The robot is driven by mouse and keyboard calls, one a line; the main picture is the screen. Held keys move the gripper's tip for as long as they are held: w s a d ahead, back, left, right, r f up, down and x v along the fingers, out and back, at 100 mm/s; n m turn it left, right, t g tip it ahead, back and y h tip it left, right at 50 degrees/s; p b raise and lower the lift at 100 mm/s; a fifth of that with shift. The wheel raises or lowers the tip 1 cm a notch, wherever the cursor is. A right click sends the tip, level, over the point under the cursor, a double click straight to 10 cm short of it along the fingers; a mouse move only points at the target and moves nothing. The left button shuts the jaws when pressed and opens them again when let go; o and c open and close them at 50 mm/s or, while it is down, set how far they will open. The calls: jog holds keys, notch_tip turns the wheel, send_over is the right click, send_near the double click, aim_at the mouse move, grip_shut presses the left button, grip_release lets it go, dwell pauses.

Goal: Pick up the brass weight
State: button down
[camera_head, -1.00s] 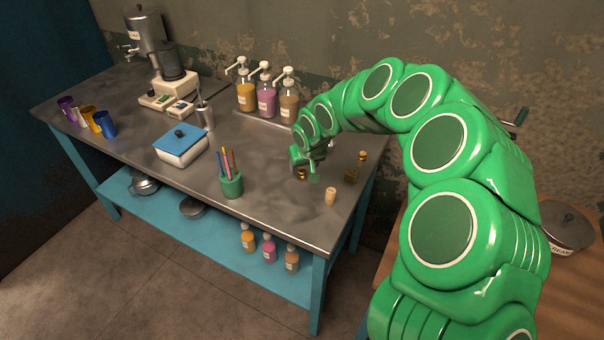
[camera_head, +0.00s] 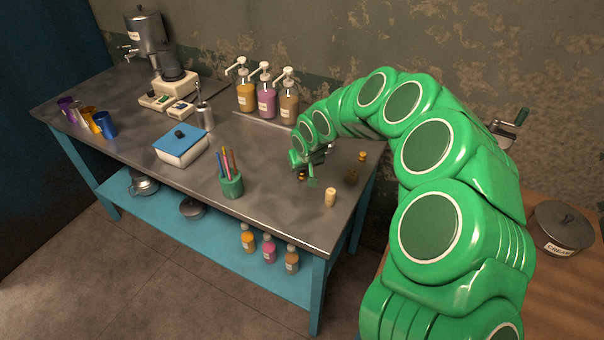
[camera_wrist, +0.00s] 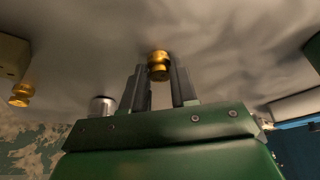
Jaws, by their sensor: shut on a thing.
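The brass weight (camera_wrist: 159,66) sits between the two fingers of my gripper (camera_wrist: 160,75) in the wrist view. My gripper is shut on it near the fingertips. In the head view my green gripper (camera_head: 306,175) is low over the right part of the steel table, and the brass weight (camera_head: 301,177) shows as a small golden spot at the fingers. I cannot tell whether the weight touches the tabletop.
A green cup of pencils (camera_head: 231,186) is to the left. Pump bottles (camera_head: 266,98) stand behind. The table front edge (camera_head: 280,236) is near.

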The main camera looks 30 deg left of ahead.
aim_at(303, 171)
jog(key=shift+w+r, duration=0.1)
jog(key=shift+r, duration=1.55)
jog(key=shift+s+d+r, duration=0.15)
jog(key=shift+s+r, duration=0.1)
jog(key=s+d+r, duration=0.8)
jog(key=s+r, duration=0.1)
jog(key=s, duration=0.1)
jog(key=shift+s+d, duration=0.25)
jog(key=shift+r, duration=0.1)
